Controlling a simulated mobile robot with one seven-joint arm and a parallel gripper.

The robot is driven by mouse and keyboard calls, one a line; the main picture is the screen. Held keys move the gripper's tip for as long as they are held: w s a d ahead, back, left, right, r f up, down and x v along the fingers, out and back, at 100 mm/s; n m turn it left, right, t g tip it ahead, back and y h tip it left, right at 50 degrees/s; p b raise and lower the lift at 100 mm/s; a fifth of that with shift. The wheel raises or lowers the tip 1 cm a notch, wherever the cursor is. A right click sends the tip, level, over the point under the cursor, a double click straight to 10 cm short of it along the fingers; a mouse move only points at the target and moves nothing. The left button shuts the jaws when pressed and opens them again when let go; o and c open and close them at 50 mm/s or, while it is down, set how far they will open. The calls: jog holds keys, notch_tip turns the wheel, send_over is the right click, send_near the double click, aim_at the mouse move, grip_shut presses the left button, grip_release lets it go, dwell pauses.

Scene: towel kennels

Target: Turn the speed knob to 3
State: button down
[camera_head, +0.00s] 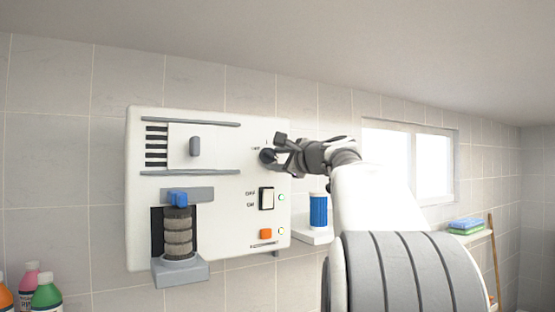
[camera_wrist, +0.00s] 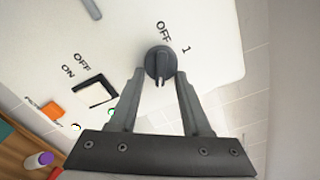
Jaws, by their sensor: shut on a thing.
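The speed knob (camera_head: 267,156) is a dark round dial at the upper right of a white wall panel (camera_head: 222,205). In the wrist view the knob (camera_wrist: 159,60) shows its raised grip bar, with the printed labels "OFF" and "1" beside its rim. Other numbers are not readable. My gripper (camera_wrist: 160,76) has its two grey fingers on either side of the knob's grip bar and is shut on it. In the head view my gripper (camera_head: 281,151) reaches the knob from the right and partly covers it. Where the knob points is not clear.
A blue canister (camera_head: 318,210) stands on a ledge right of the panel.

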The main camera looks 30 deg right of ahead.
jog(key=shift+c, duration=1.9)
grip_release()
jog(key=shift+s, duration=0.1)
jog(key=shift+s, duration=0.35)
jog(key=s+a+b, duration=0.1)
jog(key=s+b, duration=0.4)
jog(key=s, duration=1.1)
jog(key=shift+s, duration=0.25)
